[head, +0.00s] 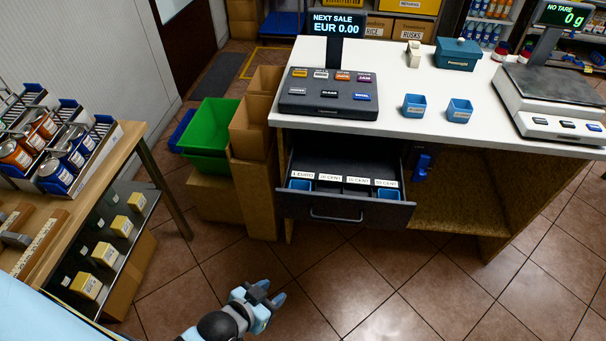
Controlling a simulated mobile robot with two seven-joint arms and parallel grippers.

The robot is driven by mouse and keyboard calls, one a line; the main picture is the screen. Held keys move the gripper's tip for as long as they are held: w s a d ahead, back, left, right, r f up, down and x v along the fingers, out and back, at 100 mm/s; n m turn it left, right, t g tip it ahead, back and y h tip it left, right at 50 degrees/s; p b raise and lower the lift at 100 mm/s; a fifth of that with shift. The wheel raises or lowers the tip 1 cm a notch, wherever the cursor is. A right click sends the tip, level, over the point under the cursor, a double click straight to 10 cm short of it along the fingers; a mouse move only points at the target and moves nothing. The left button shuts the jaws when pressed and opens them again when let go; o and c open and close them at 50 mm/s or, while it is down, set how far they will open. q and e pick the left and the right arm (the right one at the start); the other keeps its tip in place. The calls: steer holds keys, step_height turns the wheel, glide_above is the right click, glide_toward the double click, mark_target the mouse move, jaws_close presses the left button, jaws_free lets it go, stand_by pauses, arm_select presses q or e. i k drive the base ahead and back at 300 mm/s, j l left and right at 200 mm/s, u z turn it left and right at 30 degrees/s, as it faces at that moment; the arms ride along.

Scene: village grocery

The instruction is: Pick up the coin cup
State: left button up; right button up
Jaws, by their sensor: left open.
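Two small blue cups stand upright on the white counter (384,72): the left cup (414,106) and the right cup (460,111). The cash drawer (345,208) below the till is pulled open. Blue cups also show inside it, one in the leftmost compartment (300,185) and one in the rightmost (387,193). The middle compartments look dark. My left gripper (271,292) is open and empty, over the tiled floor in front of the drawer, apart from every cup. My right gripper is not in view.
A till (328,92) and a scale (553,88) stand on the counter, with a teal box (457,54) behind. Green crates (211,128) and cardboard boxes are left of the counter. A wooden shelf table (95,158) with cans stands at left. The floor between is clear.

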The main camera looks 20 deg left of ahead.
mark_target(414, 105)
steer(key=i+l, duration=0.2)
steer(key=l, duration=0.15)
steer(key=i+l+u, duration=0.1)
steer(key=i+l, duration=0.25)
steer(key=l, duration=0.3)
